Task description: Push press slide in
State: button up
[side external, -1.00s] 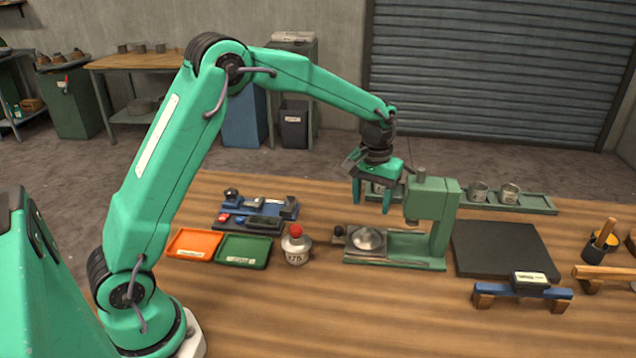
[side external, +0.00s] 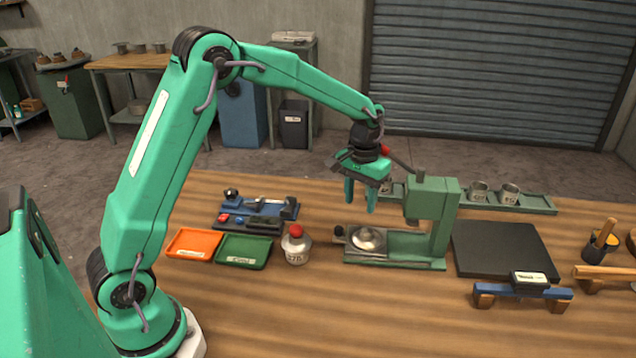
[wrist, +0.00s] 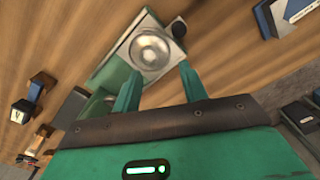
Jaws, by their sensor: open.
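The green press (side external: 432,212) stands on the wooden table, with its base running left from the column. Its slide (side external: 367,242), a grey plate holding a shiny round metal piece, sits at the left end of the base, out from under the press head. A dark knob (side external: 339,231) is at the slide's left side. The slide also shows in the wrist view (wrist: 150,50), just beyond my fingertips. My gripper (side external: 361,201) is open and empty, pointing down above the slide, apart from it. A red-tipped lever (side external: 385,152) shows behind my gripper.
A red-topped bottle (side external: 296,248) and green (side external: 243,251) and orange (side external: 194,244) trays stand left of the press. A dark mat (side external: 503,249) lies right of it. Cups in a green rack (side external: 508,200) are behind.

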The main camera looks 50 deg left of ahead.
aim_at(339, 227)
jog(key=shift+s+a+f+m, duration=0.1)
jog(key=shift+s+a+m, duration=1.35)
jog(key=shift+s, duration=0.3)
jog(key=shift+f, duration=0.1)
jog(key=shift+f, duration=3.8)
grip_shut()
